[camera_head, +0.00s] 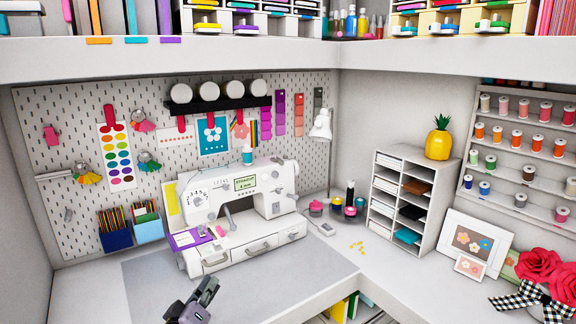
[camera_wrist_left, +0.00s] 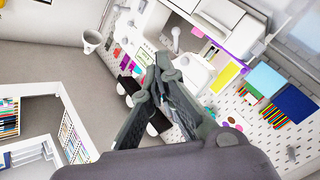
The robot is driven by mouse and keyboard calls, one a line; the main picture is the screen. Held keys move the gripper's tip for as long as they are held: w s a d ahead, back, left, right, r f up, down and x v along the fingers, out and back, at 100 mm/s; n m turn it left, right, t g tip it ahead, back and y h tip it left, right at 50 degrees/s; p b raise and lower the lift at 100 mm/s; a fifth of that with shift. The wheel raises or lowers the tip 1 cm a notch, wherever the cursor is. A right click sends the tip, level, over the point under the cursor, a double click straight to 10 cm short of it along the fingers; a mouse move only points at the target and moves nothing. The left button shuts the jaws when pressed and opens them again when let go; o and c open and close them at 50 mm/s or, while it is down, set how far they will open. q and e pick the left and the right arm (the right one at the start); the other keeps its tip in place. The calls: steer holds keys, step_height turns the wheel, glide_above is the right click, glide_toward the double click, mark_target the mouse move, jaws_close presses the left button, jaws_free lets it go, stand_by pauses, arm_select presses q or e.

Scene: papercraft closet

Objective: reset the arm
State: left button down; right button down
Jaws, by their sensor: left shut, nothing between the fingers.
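My left gripper (camera_head: 203,291) is low in the head view, above the grey mat at the front of the desk and in front of the sewing machine. It is dark grey, shut and empty. In the left wrist view its two fingers (camera_wrist_left: 164,66) meet at the tips, with nothing between them. The sewing machine (camera_head: 240,190) stands apart from it, on a white drawer base. My right gripper is in neither view.
The desk (camera_head: 90,290) has free room at front left and a grey mat (camera_head: 150,275). A white shelf unit (camera_head: 385,218), framed flower cards (camera_head: 478,238) and red roses (camera_head: 540,265) stand to the right. A pegboard (camera_head: 60,140) backs the desk. A thick shelf (camera_head: 240,57) overhangs it.

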arm_select(q)
steer(key=s+f, duration=0.1)
steer(key=f, duration=0.1)
steer(key=s+f+g, duration=0.1)
steer(key=f, duration=0.1)
steer(key=s+f+m+g, duration=0.1)
steer(key=f, duration=0.1)
steer(key=shift+s+y, duration=0.2)
steer(key=shift+y, duration=0.1)
steer(key=s+a+f+m+g+y, duration=0.1)
steer(key=s+f+m+g, duration=0.25)
steer(key=s, duration=0.75)
steer(key=s+a+f+m+g, duration=0.15)
steer(key=s+f+g, duration=0.3)
steer(key=s, duration=0.65)
steer(key=s+f+m+g+y, duration=0.1)
steer(key=s+f+m+g, duration=0.25)
steer(key=s, duration=0.75)
step_height(320, 180, down, 29)
steer(key=s+g+b, duration=0.2)
steer(key=s+a+f, duration=0.2)
steer(key=s+f, duration=1.4)
steer(key=shift+s+a+f+g+b, duration=0.3)
steer(key=shift+s+a+g, duration=0.1)
steer(key=shift+g, duration=0.05)
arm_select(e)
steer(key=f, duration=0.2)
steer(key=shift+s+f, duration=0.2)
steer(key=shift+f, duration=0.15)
